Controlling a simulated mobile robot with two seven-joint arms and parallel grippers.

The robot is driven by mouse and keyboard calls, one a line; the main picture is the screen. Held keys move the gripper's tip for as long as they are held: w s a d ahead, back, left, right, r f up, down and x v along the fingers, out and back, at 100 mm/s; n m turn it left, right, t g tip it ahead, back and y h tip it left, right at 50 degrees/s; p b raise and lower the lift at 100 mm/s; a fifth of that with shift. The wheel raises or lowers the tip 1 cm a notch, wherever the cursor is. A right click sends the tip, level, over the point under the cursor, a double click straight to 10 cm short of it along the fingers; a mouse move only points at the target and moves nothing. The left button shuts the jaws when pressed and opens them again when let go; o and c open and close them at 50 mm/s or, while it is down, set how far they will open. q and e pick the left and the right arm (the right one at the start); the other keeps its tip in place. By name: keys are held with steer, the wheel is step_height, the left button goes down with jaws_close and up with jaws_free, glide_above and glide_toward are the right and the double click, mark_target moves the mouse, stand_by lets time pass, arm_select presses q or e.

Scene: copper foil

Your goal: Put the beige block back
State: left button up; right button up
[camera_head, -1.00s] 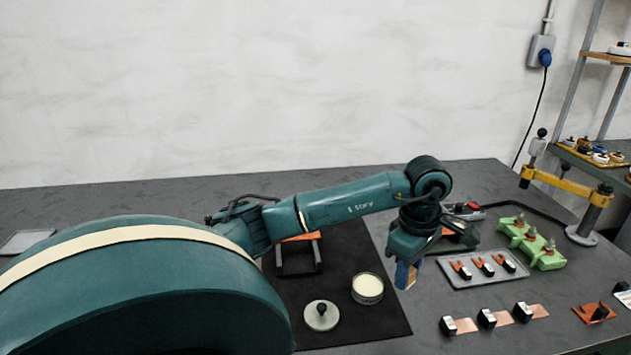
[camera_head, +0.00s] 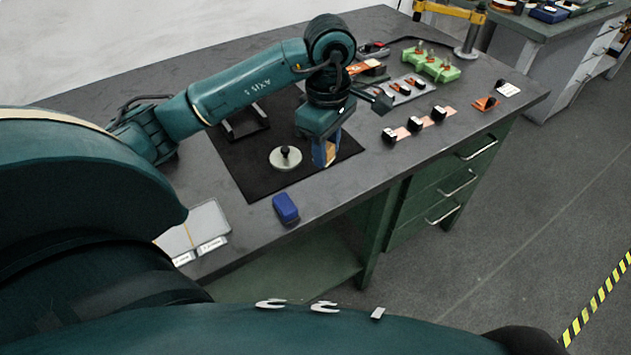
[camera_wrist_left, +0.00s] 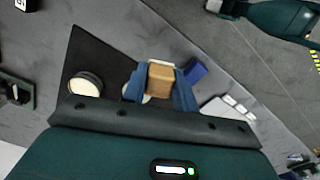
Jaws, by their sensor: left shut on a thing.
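The beige block (camera_head: 331,152) is in my left gripper (camera_head: 325,156), between its blue fingers, above the right part of the black mat (camera_head: 265,181). In the left wrist view the beige block (camera_wrist_left: 160,77) shows clearly, with a blue finger of the left gripper (camera_wrist_left: 160,90) on either side. The gripper is shut on it. I cannot tell the exact height above the mat. My right gripper is not in view.
A grey disc with a black knob (camera_head: 285,158) lies beside the gripper on the mat. A round tin (camera_wrist_left: 86,84) shows in the wrist view. A blue block (camera_head: 286,208) lies near the table's front edge, with a grey tray (camera_head: 205,222) further left. Clips on copper strips (camera_head: 415,127) lie right.

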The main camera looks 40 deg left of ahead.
arm_select(q)
glide_above(325, 194)
step_height(325, 194, down, 6)
steer(key=shift+r, duration=0.2)
steer(key=shift+f+p, duration=0.35)
steer(key=shift+f, duration=0.3)
step_height(325, 194, down, 3)
steer(key=shift+r, duration=0.1)
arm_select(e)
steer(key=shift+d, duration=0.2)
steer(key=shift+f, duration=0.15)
arm_select(q)
steer(key=shift+f, duration=0.25)
steer(key=o, duration=0.9)
steer(key=shift+r, duration=0.1)
